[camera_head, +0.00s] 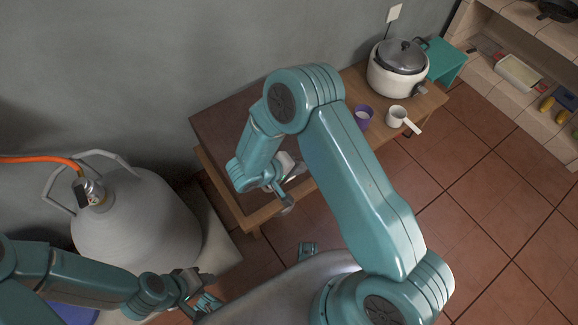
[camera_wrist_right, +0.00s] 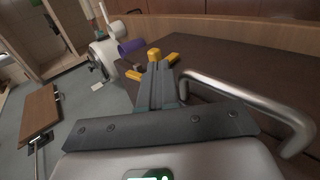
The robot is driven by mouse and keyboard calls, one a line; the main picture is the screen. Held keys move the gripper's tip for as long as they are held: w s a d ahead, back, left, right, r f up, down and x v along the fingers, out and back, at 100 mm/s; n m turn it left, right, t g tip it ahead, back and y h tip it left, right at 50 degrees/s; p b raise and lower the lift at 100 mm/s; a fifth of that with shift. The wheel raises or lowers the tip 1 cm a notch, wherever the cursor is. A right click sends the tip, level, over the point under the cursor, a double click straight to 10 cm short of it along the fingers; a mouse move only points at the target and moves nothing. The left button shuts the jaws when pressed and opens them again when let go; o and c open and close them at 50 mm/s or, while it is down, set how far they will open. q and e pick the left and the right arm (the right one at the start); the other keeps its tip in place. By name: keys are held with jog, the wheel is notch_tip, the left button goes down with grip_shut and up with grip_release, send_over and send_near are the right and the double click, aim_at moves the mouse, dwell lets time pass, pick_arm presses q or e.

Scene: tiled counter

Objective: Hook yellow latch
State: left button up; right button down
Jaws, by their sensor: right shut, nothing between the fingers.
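Yellow latch parts (camera_wrist_right: 153,55) show in the right wrist view on the dark brown top, just past the tips of my right gripper. One is a rounded knob, with shorter yellow pieces on either side. My right gripper (camera_wrist_right: 156,82) is shut and empty. Its tips appear close to the yellow knob, but I cannot tell whether they touch. In the head view my right gripper (camera_head: 287,200) is over the front edge of the brown top, and I cannot make out the latch there. My left gripper (camera_head: 208,292) is low at the left, away from it; its jaw opening is unclear.
A curved metal handle (camera_wrist_right: 248,92) stands right of my fingers. The brown top (camera_head: 215,125) lies on a wooden table (camera_head: 405,88) with a purple cup (camera_head: 363,117), white pot (camera_head: 397,116) and rice cooker (camera_head: 398,70). A grey gas cylinder (camera_head: 135,215) stands left. Floor is open at right.

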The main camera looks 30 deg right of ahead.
jog(key=shift+x, duration=1)
jog(key=shift+d, duration=0.1)
jog(key=shift+w+d+r+y+b, duration=0.1)
jog(key=shift+d+r+y+b, duration=0.1)
jog(key=shift+d+y+b, duration=0.3)
jog(key=shift+d+r+y+b, duration=0.25)
jog(key=shift+d+y, duration=0.25)
jog(key=shift+y, duration=0.2)
